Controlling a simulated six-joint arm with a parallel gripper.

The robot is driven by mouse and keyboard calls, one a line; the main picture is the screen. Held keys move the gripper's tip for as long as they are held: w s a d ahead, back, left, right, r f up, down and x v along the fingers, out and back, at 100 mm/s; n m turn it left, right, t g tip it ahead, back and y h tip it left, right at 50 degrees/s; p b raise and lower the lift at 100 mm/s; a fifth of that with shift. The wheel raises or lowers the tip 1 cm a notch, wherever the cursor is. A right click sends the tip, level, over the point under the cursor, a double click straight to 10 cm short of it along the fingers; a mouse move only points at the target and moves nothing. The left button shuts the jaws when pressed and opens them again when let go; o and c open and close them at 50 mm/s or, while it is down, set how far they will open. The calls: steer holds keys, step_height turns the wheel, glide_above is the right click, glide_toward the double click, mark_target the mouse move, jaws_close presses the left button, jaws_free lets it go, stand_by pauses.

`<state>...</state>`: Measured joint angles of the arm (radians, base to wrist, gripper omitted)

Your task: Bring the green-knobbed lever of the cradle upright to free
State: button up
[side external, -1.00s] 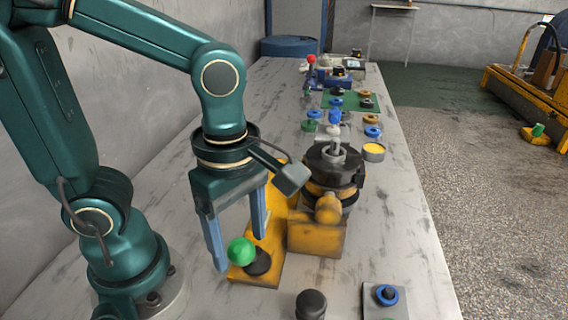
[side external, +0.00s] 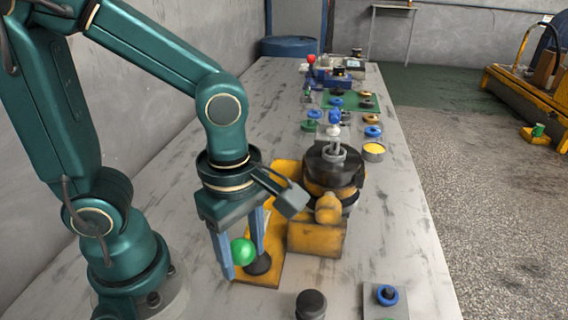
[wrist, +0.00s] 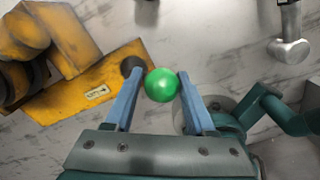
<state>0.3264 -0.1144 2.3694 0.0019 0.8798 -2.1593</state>
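The green knob (side external: 243,251) of the lever sits low, just left of a black round base (side external: 258,264) on the yellow cradle plate (side external: 262,278). The lever leans over; its rod is hardly visible. My gripper (side external: 242,262) points down with one blue finger on each side of the knob. The yellow cradle (wrist: 85,90) extends to the left there.
The dark motor (side external: 333,168) stands in the yellow cradle just right of my gripper. A black knob (side external: 310,304) and a blue button on a grey plate (side external: 387,295) are at the front. Several small parts lie further back.

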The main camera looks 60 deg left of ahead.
steer(key=shift+a, duration=0.1)
steer(key=shift+w+a+r, duration=0.35)
steer(key=shift+w+a, duration=0.05)
steer(key=shift+c, duration=0.3)
steer(key=shift+w, duration=0.15)
steer(key=shift+w+a+r, duration=0.3)
steer(key=shift+w+a, duration=0.15)
steer(key=shift+a, duration=0.05)
